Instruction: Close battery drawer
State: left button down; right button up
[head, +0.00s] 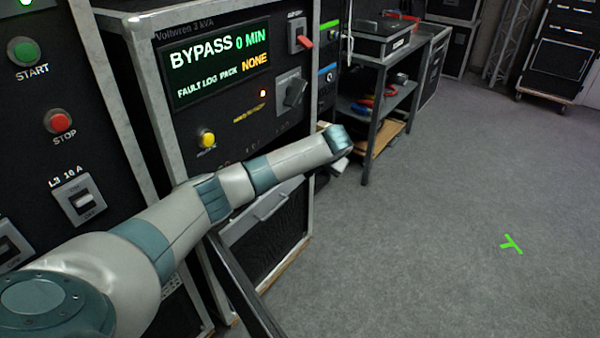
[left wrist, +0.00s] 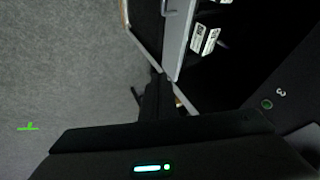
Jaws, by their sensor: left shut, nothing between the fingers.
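The battery drawer appears pulled out low on the Voltwren UPS cabinet (head: 222,52). In the head view, a light panel with a handle (head: 268,208) shows below my left arm, and a dark long edge runs toward the bottom; my arm hides much of this area. In the left wrist view, a grey-edged panel (left wrist: 181,38) borders a dark space holding white-labelled items (left wrist: 205,40), which look like drawer contents. My left gripper (left wrist: 155,100) is shut and empty, close to the lower end of that panel; contact is unclear. Its fingers are mostly hidden in the head view. My right gripper is not in view.
The cabinet screen reads BYPASS, 0 MIN, FAULT LOG PACK NONE. A rack panel with START and STOP buttons (head: 60,121) stands at the left. A metal cart (head: 373,125) stands beyond the cabinet. The grey floor (head: 440,230) at right is open, with a green tape mark (head: 511,244).

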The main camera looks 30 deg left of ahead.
pick_arm(q)
jog(key=w+a+f+b, duration=0.1)
jog(key=w+a+f, duration=0.3)
jog(key=a+f, duration=0.4)
jog(key=shift+w+a, duration=0.2)
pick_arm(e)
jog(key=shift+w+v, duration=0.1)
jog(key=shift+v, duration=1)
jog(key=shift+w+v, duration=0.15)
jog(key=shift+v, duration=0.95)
